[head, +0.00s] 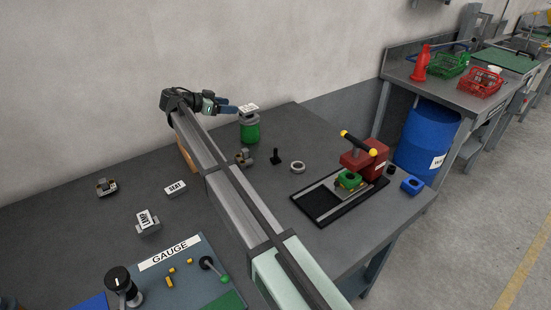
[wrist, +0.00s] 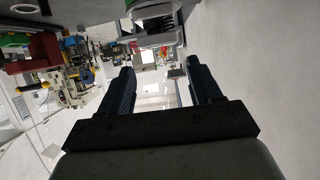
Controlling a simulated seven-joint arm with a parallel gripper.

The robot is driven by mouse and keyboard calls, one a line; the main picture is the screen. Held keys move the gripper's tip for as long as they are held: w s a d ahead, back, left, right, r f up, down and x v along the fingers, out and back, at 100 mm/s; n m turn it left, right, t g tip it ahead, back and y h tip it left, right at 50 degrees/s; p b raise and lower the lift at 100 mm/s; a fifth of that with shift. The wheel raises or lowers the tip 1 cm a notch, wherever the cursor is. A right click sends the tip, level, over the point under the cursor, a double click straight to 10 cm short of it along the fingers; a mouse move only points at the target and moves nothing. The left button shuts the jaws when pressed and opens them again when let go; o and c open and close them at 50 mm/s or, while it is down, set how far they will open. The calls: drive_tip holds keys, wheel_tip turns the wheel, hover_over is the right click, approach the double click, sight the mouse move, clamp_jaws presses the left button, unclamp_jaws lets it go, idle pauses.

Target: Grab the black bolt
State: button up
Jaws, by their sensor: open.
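The black bolt (head: 275,157) stands upright on the grey bench in the head view, with a wider foot at its base. It is right of my arm, between a small brown-and-grey part and a pale ring. My gripper (head: 232,108) is raised near the wall at the back of the bench, up and left of the bolt and well apart from it. In the wrist view my gripper (wrist: 160,88) has its two dark fingers spread with nothing between them. I cannot make out the bolt in the wrist view.
A green canister (head: 250,131) with a labelled top stands just beyond the bolt. The brown-and-grey part (head: 244,157) and the pale ring (head: 297,167) flank the bolt. A red press (head: 363,163) on a black base stands right. The gauge board (head: 190,275) lies front left.

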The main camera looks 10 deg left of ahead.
drive_tip(key=c, duration=0.3)
drive_tip(key=shift+d, duration=0.1)
drive_tip(key=shift+m+g+h, duration=0.3)
drive_tip(key=shift+m, duration=0.1)
drive_tip(key=w+d, duration=0.2)
drive_tip(key=d, duration=0.1)
drive_tip(key=w+d+r, duration=0.1)
drive_tip(key=d, duration=0.1)
drive_tip(key=shift+w+d, duration=0.15)
drive_tip(key=shift+d, duration=0.1)
drive_tip(key=w+d+r+m+g, duration=0.1)
drive_tip(key=w+d+r+m, duration=0.15)
drive_tip(key=d, duration=0.75)
drive_tip(key=w+d+r+m+g, duration=0.1)
drive_tip(key=d+r+g, duration=0.15)
drive_tip(key=d, duration=0.75)
drive_tip(key=m+g+y, duration=0.6)
drive_tip(key=y, duration=0.4)
approach(275, 150)
drive_tip(key=shift+m+t, duration=0.25)
drive_tip(key=shift+w+d+f, duration=0.1)
drive_tip(key=shift+f, duration=2.55)
drive_tip(key=shift+w+f, duration=0.1)
drive_tip(key=shift+f, duration=2.6)
